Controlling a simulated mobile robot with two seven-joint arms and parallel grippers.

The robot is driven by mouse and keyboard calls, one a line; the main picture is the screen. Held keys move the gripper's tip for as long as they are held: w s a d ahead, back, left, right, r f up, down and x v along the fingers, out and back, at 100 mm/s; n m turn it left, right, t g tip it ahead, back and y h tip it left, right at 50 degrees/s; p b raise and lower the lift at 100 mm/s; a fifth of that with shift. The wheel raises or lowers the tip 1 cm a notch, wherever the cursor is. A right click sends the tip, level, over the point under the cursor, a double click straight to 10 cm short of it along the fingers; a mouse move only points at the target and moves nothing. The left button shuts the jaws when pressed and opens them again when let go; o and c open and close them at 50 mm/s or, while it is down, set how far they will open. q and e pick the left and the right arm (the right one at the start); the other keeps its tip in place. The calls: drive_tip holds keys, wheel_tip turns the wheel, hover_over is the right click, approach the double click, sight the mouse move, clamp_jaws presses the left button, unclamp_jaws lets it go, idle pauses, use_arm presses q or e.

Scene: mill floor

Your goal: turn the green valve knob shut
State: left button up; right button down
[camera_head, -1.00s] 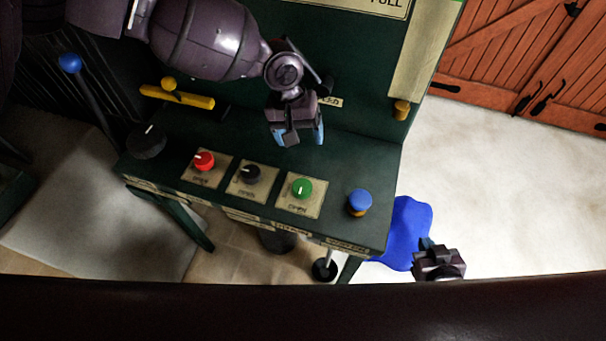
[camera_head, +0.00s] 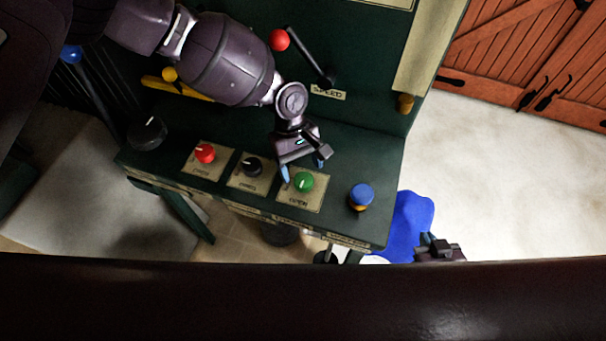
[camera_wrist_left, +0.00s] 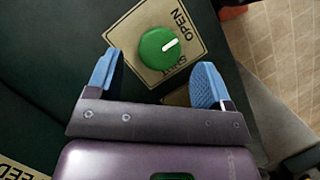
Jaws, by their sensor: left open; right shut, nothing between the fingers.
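The green valve knob (camera_head: 304,182) sits on a cream plate on the dark green console. In the left wrist view the green knob (camera_wrist_left: 158,48) has a white mark pointing to the upper right, toward the side lettered OPEN. My right gripper (camera_head: 432,243) is shut and empty, low at the right, partly hidden by a dark edge.
A black knob (camera_head: 252,167) and a red knob (camera_head: 205,153) stand left of the green one, a blue button (camera_head: 361,194) right of it. A red-balled lever (camera_head: 279,40) rises behind my left arm. Pale floor at the right is clear beyond a blue patch (camera_head: 408,222).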

sight(303, 179)
use_arm(q)
drive_tip(key=shift+x, duration=1.65)
drive_tip(key=shift+c, duration=0.3)
